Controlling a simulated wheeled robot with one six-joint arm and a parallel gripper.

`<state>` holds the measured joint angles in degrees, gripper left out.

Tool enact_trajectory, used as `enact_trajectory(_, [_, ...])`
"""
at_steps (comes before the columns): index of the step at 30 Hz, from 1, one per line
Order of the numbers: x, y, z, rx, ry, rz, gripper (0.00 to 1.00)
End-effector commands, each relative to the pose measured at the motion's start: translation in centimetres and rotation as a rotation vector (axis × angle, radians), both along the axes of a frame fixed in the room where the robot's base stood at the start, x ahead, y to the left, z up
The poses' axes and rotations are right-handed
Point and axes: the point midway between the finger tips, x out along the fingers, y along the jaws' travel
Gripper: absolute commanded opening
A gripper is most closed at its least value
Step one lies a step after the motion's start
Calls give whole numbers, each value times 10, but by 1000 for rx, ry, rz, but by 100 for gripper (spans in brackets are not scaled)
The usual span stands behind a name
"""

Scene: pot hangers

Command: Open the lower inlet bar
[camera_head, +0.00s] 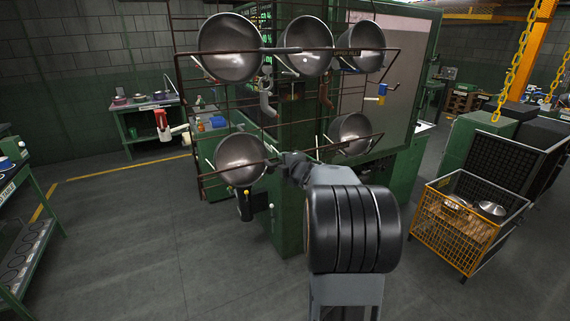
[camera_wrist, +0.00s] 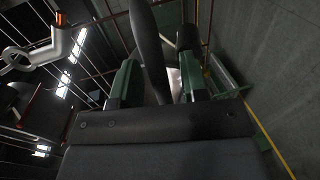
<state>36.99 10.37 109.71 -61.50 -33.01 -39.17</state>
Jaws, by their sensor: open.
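A brown-red wire rack (camera_head: 187,120) holds pans in an upper and a lower row. A thin lower bar (camera_head: 318,148) runs along the front of the lower row; I cannot tell for sure whether it is the lower inlet bar. My gripper (camera_head: 290,165) is at the lower row, between the lower left pan (camera_head: 240,158) and the lower right pan (camera_head: 350,133). In the wrist view my gripper (camera_wrist: 158,72) has its fingers apart. A dark, rounded bar or handle (camera_wrist: 148,40) shows between them; contact cannot be told.
Several pans, such as the upper left one (camera_head: 228,48), hang above my gripper. A green machine (camera_head: 290,190) stands close behind the rack. A yellow wire crate (camera_head: 470,220) stands at the right. The floor at left (camera_head: 130,235) is clear.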

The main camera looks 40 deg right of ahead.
Motion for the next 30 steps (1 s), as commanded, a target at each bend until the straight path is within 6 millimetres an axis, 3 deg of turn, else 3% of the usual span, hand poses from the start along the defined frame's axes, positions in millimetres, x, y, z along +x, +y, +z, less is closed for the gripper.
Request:
enact_trajectory(2, [0,0,0,0,0,0,40])
enact_trajectory(15, [0,0,0,0,0,0,0])
enact_trajectory(30, [-3,0,-7,-3,-19,-1,0])
